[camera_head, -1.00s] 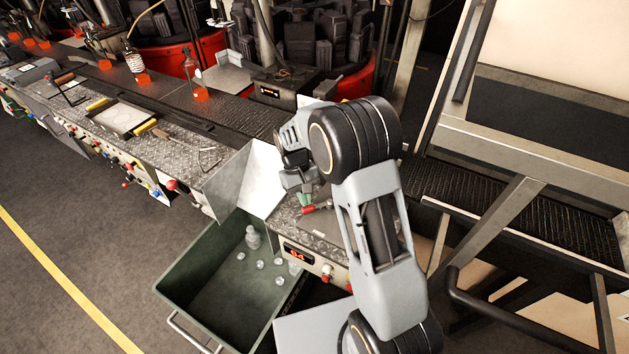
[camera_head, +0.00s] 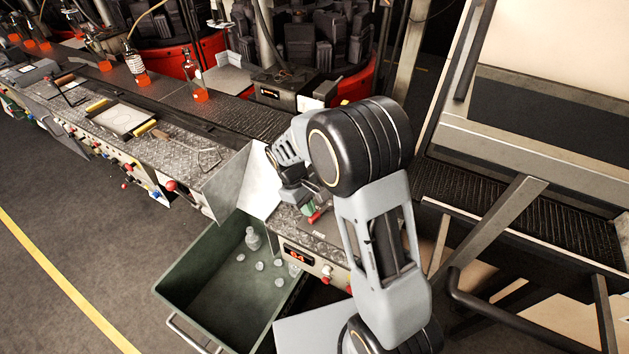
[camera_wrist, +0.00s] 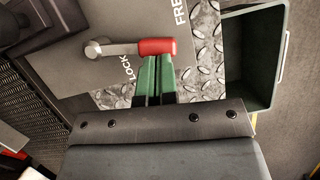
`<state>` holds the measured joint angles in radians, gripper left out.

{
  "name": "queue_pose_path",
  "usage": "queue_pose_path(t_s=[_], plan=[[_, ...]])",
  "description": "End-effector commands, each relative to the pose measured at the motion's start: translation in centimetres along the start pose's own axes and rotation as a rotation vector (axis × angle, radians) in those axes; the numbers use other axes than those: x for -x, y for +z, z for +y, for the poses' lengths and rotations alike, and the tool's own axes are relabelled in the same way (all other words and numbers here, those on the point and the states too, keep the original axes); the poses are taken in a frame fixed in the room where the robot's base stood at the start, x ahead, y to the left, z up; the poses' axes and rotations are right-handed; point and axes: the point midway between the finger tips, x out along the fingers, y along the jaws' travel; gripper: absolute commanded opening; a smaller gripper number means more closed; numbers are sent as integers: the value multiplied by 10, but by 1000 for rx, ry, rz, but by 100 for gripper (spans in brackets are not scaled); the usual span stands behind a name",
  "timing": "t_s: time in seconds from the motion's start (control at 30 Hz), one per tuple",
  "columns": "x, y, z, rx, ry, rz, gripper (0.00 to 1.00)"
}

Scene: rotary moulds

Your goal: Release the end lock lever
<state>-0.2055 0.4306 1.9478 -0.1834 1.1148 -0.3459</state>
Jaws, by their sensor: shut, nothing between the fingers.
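The end lock lever has a metal pivot and arm with a red grip (camera_wrist: 157,46). In the wrist view it points right from its pivot, between the words LOCK below and FREE above. My gripper (camera_wrist: 154,62) has green fingers shut together with nothing between them. Their tips are at the lower side of the red grip, seemingly touching it. In the head view the red grip (camera_head: 314,217) shows just below my gripper (camera_head: 307,208), and my arm hides part of the lever plate.
A green bin (camera_head: 215,295) with several clear glass pieces stands left of the lever's panel. A pale sheet-metal guard (camera_head: 245,182) rises beside the panel. A conveyor (camera_head: 195,100) carries bottles behind. A metal frame with a dark grating (camera_head: 565,235) stands at right.

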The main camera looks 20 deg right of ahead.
Motion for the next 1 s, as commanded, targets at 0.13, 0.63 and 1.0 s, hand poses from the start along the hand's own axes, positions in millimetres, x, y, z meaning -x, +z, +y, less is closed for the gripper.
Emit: queue_pose_path(t_s=[0.13, 0.63, 1.0], plan=[[0, 0, 0, 1, 0, -1, 0], [26, -1, 0, 0, 1, 4, 0], [99, -1, 0, 0, 2, 4, 0]])
